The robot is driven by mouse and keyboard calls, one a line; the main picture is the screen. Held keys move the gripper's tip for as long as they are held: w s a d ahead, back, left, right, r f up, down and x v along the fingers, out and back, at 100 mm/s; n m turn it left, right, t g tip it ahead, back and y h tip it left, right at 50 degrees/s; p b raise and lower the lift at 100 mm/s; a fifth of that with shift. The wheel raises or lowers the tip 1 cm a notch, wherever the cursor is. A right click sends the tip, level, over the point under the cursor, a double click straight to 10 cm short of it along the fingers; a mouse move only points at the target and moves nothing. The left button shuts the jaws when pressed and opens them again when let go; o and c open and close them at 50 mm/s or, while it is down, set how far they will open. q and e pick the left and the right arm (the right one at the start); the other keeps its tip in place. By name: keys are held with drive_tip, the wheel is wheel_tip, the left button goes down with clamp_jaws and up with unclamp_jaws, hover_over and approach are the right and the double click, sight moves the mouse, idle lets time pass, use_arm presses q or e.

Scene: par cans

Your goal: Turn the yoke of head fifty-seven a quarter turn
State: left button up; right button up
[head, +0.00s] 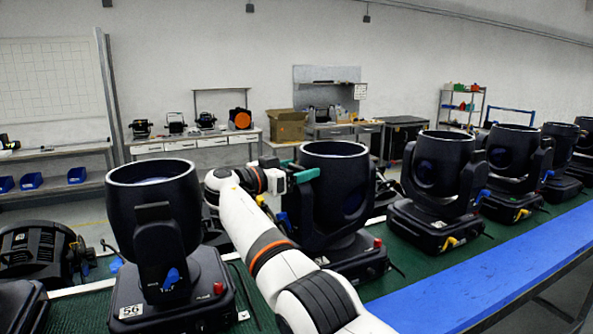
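A black moving head (340,185) stands just right of the head labelled 56 (165,200). It is likely head fifty-seven, but its number label is hidden behind my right arm. Its yoke is partly hidden too; a blue lever (283,222) shows low on its left side. My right gripper (304,176), with teal at its tip, is at the upper left side of this head, level with the barrel. I cannot tell whether it touches the yoke or whether its fingers are open or shut. My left gripper is not in view.
More black heads (440,180) stand in a row to the right on the green bench top (405,275). A blue strip (500,262) runs along the bench edge. A dark fixture (38,250) lies at the left. Shelves and a workbench (190,146) stand by the back wall.

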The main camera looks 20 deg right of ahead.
drive_tip(key=shift+r, duration=0.1)
drive_tip(key=shift+r, duration=0.35)
wheel_tip(320, 180, up, 5)
drive_tip(key=shift+f, duration=0.1)
wheel_tip(320, 180, up, 4)
drive_tip(key=p, duration=0.4)
drive_tip(key=shift+f, duration=0.15)
drive_tip(key=shift+r+p, duration=0.3)
drive_tip(key=shift+p, duration=0.1)
drive_tip(key=shift+c, duration=0.3)
